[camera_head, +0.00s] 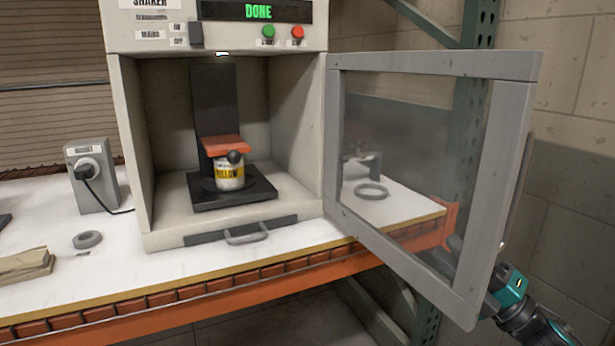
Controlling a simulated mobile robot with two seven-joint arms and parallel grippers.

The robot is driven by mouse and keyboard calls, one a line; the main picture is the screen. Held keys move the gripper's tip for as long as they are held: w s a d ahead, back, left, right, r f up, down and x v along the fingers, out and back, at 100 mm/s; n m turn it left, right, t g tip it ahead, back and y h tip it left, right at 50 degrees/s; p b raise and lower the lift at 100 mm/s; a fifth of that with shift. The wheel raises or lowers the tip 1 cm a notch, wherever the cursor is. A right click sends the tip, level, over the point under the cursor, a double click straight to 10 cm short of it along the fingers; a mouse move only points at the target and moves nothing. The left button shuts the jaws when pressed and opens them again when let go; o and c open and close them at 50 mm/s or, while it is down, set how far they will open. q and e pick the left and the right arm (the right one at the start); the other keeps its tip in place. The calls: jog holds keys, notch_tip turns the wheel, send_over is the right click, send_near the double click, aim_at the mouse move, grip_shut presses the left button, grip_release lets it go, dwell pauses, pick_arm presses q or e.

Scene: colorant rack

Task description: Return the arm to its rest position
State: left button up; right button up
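My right arm, black and teal, comes in at the lower right, outside the open shaker door (487,190). My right gripper (453,256) is mostly hidden behind the door's frame and shows only dimly through its cloudy pane. I cannot tell whether its fingers are open or shut, or whether they touch the door. My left gripper is not in view. The shaker (135,150) reads DONE on its display (258,11). Inside it, a can with a yellow label (230,176) stands upright on the dark platform (263,190) under an orange clamp plate (227,145).
The door swings out to the right, past the edge of the white bench (90,285). A green rack post (470,120) stands behind it.

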jog(key=s+a+f+m+t+h+p, duration=0.15)
jog(key=s+f+m+h, duration=0.25)
jog(key=f+m+h, duration=0.5)
jog(key=s+a+f+m+g+h+p, duration=0.1)
jog(key=s+a+f+m+h+p, duration=0.25)
jog(key=f+m, duration=0.55)
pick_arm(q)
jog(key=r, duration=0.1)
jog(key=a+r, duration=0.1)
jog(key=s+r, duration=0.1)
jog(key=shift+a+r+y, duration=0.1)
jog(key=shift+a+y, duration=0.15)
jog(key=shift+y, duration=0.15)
pick_arm(e)
jog(key=s+a+f+m+g+h, duration=0.1)
jog(key=s+f+m+g, duration=0.2)
jog(key=s, duration=0.4)
jog(key=s+a+f+m+g+h, duration=0.2)
jog(key=s+f+m+g, duration=0.1)
jog(key=s, duration=0.5)
jog(key=shift+f+m, duration=0.8)
jog(key=shift+m, duration=0.3)
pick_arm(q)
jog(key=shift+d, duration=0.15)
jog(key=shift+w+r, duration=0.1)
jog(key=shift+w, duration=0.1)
